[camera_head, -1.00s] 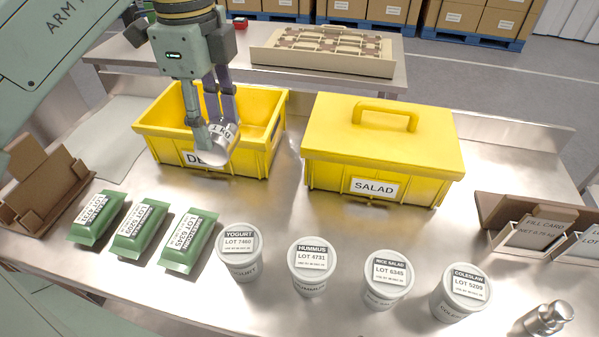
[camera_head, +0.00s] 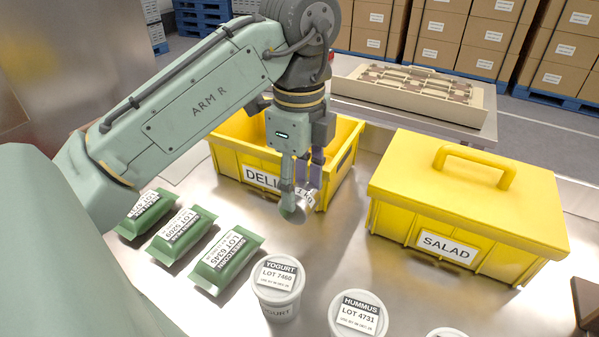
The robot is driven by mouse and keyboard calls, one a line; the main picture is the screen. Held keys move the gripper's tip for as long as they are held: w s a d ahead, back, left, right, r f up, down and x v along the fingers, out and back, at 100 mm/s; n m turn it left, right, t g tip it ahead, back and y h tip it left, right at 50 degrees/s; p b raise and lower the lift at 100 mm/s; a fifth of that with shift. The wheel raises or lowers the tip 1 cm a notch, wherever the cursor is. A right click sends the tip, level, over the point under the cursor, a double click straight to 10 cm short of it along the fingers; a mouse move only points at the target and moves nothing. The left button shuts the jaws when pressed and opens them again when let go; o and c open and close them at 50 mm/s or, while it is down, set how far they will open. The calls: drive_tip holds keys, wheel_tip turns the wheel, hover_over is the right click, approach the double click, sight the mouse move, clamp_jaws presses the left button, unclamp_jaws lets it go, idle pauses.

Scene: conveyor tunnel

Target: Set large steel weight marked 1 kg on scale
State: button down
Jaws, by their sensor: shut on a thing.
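My gripper (camera_head: 302,190) points down and is shut on the steel weight (camera_head: 293,213), whose label is partly hidden by the finger. The weight is held tilted, in front of the right part of the open yellow DELI bin (camera_head: 228,163). It appears to be above the steel table, but I cannot tell how high. No scale can be made out in this view.
A lidded yellow SALAD bin (camera_head: 400,220) stands to the right. Green packets (camera_head: 226,260) lie at the left front. White yogurt (camera_head: 277,285) and hummus (camera_head: 357,315) tubs stand in front. A tray (camera_head: 410,95) sits on the table behind. Bare steel shows between the bins and tubs.

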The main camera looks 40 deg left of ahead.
sight(299, 214)
drive_tip(key=shift+f+b, duration=3.5)
drive_tip(key=shift+b, duration=0.25)
drive_tip(key=shift+r, duration=0.1)
drive_tip(key=c, duration=1.3)
unclamp_jaws()
drive_tip(key=shift+c, duration=0.2)
drive_tip(key=o, duration=0.5)
drive_tip(key=shift+c, duration=0.2)
